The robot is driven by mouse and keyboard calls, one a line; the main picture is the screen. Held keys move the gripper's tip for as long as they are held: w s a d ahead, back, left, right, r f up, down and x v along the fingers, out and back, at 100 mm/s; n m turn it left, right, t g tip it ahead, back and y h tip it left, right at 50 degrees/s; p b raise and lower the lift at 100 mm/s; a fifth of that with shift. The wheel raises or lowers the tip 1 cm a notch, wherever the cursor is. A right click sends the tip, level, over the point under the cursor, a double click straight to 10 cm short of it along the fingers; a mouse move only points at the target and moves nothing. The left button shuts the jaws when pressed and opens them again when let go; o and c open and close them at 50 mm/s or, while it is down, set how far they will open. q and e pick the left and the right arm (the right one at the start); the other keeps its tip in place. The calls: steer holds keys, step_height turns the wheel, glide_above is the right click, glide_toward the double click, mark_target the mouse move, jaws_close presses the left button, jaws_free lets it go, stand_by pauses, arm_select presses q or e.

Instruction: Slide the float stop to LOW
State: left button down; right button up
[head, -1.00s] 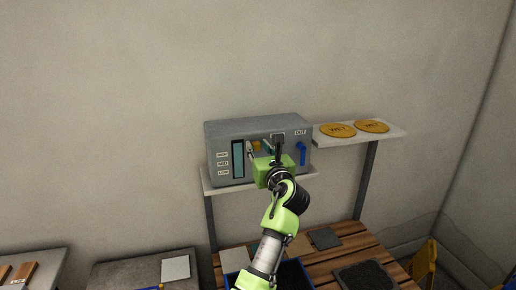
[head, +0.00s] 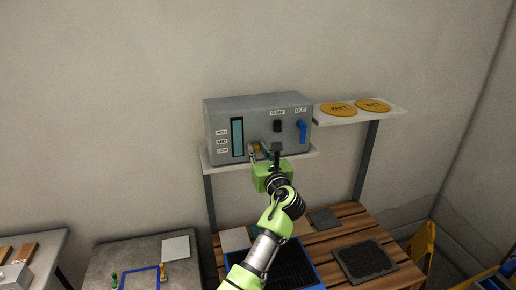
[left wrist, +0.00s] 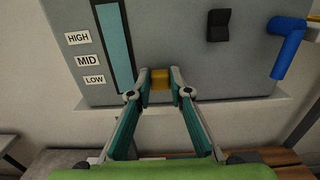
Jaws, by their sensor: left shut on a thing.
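The grey control box (head: 222,110) sits on a wall shelf, with a tall teal level window (head: 237,137) and HIGH, MID and LOW labels to its left. My left gripper (left wrist: 160,80) is shut on the yellow float stop (left wrist: 160,79), right of the window. The stop is about level with the LOW label (left wrist: 94,79), near the bottom of the box front. In the head view the left gripper (head: 260,150) partly hides the stop (head: 256,147). My right gripper is not in view.
A black switch (head: 277,126) and a blue lever (head: 302,131) under OUT are on the box's right side. Two yellow discs (head: 338,108) lie on a higher shelf. Below are a slatted wooden bench (head: 345,225) and a blue tray (head: 313,275).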

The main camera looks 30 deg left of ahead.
arm_select(q)
steer(key=c, duration=2.1)
jaws_free()
steer(key=shift+c, duration=0.2)
steer(key=o, duration=0.3)
steer(key=shift+w+a+f, duration=0.1)
steer(key=shift+w, duration=0.05)
steer(key=v, duration=1.2)
steer(key=shift+f, duration=0.1)
